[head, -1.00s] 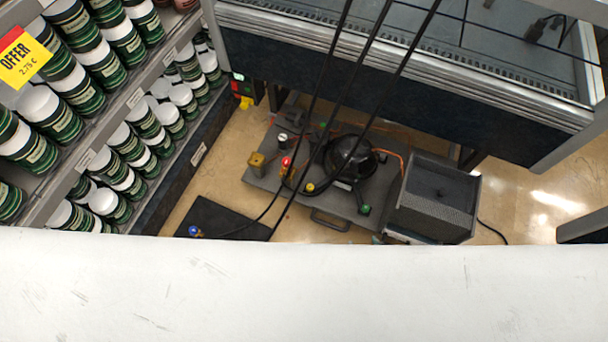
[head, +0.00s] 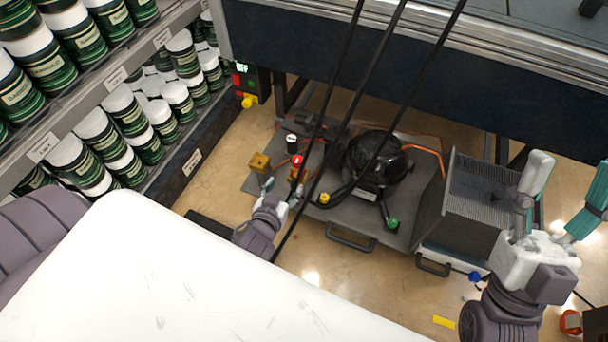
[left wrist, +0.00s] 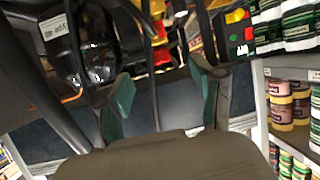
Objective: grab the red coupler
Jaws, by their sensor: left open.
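The red coupler (head: 297,160) stands on the pump's grey base plate (head: 415,225), left of the black compressor (head: 376,157). My left gripper (head: 276,192) is open, low beside the left part of the plate, just below and left of the coupler in the head view. In the left wrist view the left gripper (left wrist: 163,80) has its two teal fingertips apart, with nothing seen held between them. Small red parts show beyond them; I cannot tell which is the coupler. My right gripper (head: 562,192) is open and empty at the right.
Black hoses (head: 345,122) hang across the coupler area. A brass block (head: 260,162), yellow cap (head: 324,198) and green cap (head: 393,224) are nearby. A finned unit (head: 470,205) stands right of the plate. Shelves of jars (head: 113,131) line the left.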

